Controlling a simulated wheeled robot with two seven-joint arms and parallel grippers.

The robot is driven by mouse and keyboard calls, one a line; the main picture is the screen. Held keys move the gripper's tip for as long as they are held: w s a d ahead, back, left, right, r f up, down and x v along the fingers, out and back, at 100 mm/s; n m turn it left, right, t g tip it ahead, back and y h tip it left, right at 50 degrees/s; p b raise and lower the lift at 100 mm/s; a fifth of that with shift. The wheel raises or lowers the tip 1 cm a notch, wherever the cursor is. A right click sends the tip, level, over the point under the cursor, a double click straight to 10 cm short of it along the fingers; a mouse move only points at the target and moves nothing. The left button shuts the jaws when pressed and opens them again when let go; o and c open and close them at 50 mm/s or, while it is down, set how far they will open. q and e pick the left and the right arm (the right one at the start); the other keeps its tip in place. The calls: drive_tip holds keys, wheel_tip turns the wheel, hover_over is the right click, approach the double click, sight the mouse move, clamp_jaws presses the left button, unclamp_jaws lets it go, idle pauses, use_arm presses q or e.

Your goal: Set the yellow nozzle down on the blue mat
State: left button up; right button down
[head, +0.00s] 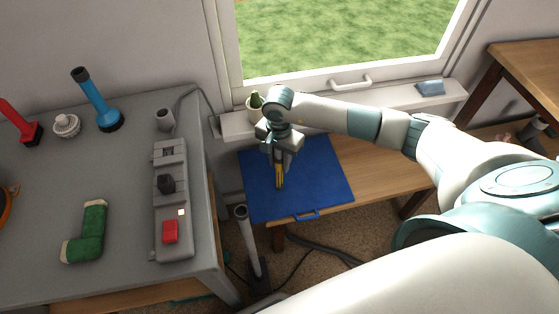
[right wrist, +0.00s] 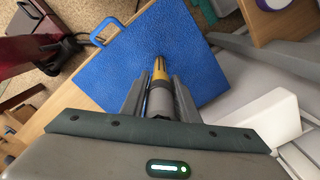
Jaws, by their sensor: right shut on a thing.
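The yellow nozzle (right wrist: 160,72) is between the fingers of my right gripper (right wrist: 158,90), which is shut on its grey part. In the head view my right gripper (head: 280,170) points down over the blue mat (head: 325,178), with the yellow of the nozzle (head: 279,181) showing between its fingers. The mat also fills much of the right wrist view (right wrist: 195,45) behind the nozzle. I cannot tell whether the nozzle's tip touches the mat. My left gripper is not in view.
The mat lies on a wooden bench (head: 375,165) below the window sill. A potted plant (head: 255,102) stands on the sill behind my gripper.

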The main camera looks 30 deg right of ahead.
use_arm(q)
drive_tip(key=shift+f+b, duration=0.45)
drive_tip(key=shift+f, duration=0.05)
use_arm(e)
drive_tip(key=shift+f, duration=0.55)
drive_tip(key=c, duration=1.3)
unclamp_jaws()
use_arm(q)
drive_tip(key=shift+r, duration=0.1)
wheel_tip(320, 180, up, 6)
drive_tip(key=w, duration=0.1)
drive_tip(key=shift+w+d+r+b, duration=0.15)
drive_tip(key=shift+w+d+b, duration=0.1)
drive_tip(key=shift+b, duration=0.2)
use_arm(e)
wheel_tip(320, 180, up, 18)
drive_tip(key=shift+f, duration=0.25)
